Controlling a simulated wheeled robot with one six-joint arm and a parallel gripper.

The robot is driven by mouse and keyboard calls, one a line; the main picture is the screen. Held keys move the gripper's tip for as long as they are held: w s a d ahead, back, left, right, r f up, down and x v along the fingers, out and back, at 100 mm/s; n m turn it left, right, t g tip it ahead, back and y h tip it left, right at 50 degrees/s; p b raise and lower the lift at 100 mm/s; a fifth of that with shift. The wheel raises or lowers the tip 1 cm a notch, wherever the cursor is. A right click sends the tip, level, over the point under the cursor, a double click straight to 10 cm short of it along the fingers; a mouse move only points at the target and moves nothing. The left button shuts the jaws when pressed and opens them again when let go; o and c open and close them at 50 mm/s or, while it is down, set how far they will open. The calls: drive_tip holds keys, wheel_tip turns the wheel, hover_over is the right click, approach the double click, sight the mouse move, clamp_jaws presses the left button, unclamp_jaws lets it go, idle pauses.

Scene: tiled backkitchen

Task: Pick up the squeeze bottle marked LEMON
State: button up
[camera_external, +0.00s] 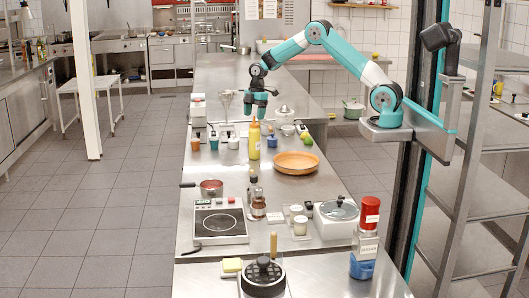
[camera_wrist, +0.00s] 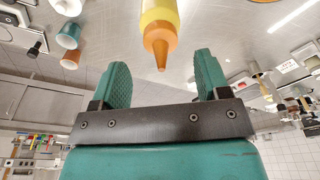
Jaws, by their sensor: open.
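A yellow squeeze bottle (camera_external: 255,143) with an orange nozzle stands upright on the steel counter, just left of a round tan dish. No lettering on it is readable. My gripper (camera_external: 256,112) is open and empty above it, pointing down, with the nozzle close under or between the fingers. In the wrist view the bottle (camera_wrist: 158,15) enters from the top edge with its orange nozzle between the two green fingers of my gripper (camera_wrist: 163,62). Clear gaps show on both sides of the nozzle. The bottle's lower part is out of that view.
A tan dish (camera_external: 296,165) lies close right of the bottle. A blue cup (camera_external: 214,143), a white cup (camera_external: 233,143) and another blue cup (camera_external: 272,141) stand nearby. A lime (camera_external: 308,139) sits behind the dish. A hot plate (camera_external: 220,220) and small bottles stand nearer.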

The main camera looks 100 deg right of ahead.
sight(254, 123)
drive_tip(key=shift+w+a+f+p, duration=0.15)
drive_tip(key=shift+f+p, duration=0.25)
drive_tip(key=shift+f, duration=0.6)
drive_tip(key=shift+a+f+p, duration=0.1)
drive_tip(key=shift+f+p, duration=0.25)
drive_tip(key=shift+f, duration=0.65)
clamp_jaws()
drive_tip(key=shift+r, duration=0.2)
